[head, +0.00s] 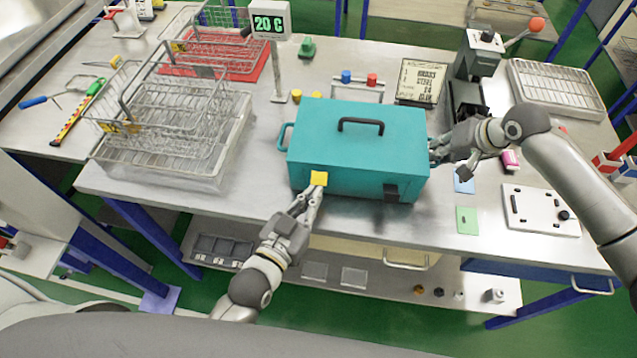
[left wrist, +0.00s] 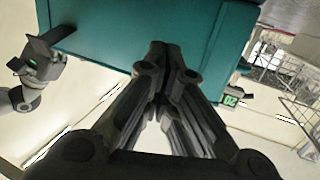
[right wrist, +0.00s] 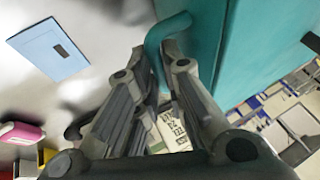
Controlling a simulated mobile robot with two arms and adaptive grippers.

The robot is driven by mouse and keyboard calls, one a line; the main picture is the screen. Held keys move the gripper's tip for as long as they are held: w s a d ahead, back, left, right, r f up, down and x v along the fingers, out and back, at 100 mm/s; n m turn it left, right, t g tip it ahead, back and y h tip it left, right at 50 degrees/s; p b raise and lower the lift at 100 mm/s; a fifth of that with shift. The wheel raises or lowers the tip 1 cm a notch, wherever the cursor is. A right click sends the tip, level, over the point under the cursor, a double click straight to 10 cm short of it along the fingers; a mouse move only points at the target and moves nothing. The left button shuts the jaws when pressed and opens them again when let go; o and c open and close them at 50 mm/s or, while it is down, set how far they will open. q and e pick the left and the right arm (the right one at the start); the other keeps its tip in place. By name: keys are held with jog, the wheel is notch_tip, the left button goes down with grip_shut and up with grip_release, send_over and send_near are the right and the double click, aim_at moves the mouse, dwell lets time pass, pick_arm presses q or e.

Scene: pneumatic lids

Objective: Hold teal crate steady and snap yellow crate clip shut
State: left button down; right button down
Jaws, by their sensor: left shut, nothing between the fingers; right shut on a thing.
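The teal crate (head: 340,140) sits on the steel bench with its lid down and a black handle on top. Its yellow clip (head: 319,178) is on the front face, near the left. A black clip (head: 391,192) is on the front right. My left gripper (head: 317,190) is shut and empty, its fingertips at the yellow clip; in the left wrist view the fingertips (left wrist: 172,50) are together against the crate and hide the clip. My right gripper (head: 434,150) is shut on the teal side handle (right wrist: 165,38) at the crate's right end.
Wire baskets (head: 165,125) stand left of the crate. A temperature display (head: 270,22) stands behind it. A white plate with a black knob (head: 540,210) and blue and green cards (head: 467,220) lie to the right. The bench's front edge is just before the crate.

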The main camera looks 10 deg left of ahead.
pick_arm(q)
jog(key=shift+r, duration=0.1)
jog(key=shift+w+r, duration=0.1)
jog(key=shift+r, duration=0.15)
jog(key=shift+w+r, duration=0.2)
jog(key=shift+r, duration=0.15)
dwell(0.7)
jog(key=shift+s+d, duration=0.1)
jog(key=shift+s, duration=2.4)
jog(key=v, duration=1.2)
